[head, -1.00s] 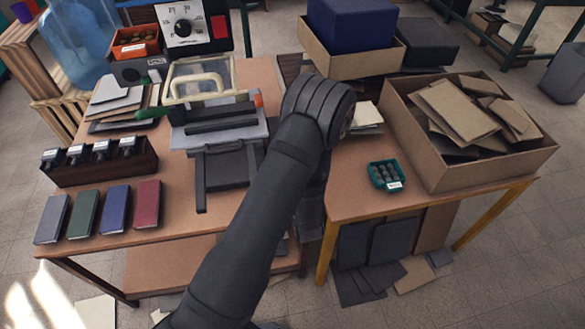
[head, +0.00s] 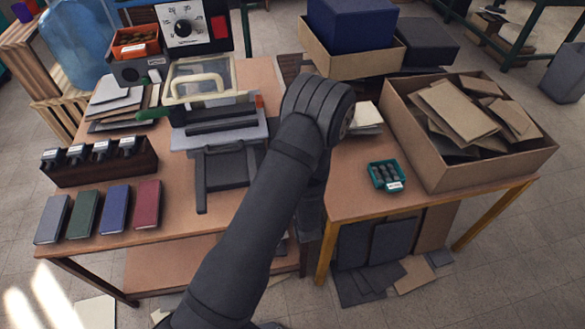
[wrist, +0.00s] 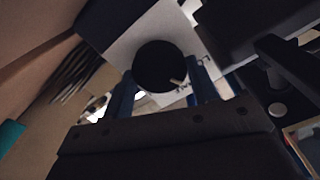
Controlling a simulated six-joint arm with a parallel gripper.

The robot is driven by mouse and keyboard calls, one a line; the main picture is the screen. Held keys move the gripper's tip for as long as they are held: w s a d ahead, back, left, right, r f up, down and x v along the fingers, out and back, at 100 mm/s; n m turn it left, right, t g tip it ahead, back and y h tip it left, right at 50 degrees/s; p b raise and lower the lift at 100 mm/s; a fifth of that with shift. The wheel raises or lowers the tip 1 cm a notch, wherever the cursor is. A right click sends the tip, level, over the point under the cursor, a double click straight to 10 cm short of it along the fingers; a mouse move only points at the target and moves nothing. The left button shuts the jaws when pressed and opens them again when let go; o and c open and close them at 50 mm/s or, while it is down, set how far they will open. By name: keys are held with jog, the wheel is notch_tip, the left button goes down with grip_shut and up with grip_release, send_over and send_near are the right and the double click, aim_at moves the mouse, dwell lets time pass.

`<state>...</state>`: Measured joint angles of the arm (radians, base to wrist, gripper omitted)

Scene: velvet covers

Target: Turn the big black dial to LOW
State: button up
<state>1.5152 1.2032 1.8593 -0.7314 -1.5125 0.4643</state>
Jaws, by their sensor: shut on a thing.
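In the wrist view, a big round black dial (wrist: 158,62) sits on a white panel (wrist: 121,42). A pale pointer mark shows at its lower right edge, towards small dark lettering that I cannot read. My gripper (wrist: 164,84) has a blue finger on either side of the dial and is shut on it. In the head view my arm hides the gripper and this dial. Another black dial (head: 183,28), with a numbered scale, shows on a white-faced unit at the back left.
A press with a cream handle (head: 197,87) stands left of my arm. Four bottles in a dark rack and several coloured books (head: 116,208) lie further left. An open carton of boards (head: 450,165) and a teal tray (head: 374,180) stand right.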

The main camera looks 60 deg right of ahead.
jog(key=shift+n, duration=0.4)
jog(key=o, duration=1)
jog(key=v, duration=1.7)
jog(key=shift+a, duration=0.2)
jog(key=shift+s+r, duration=0.1)
jog(key=shift+s, duration=0.05)
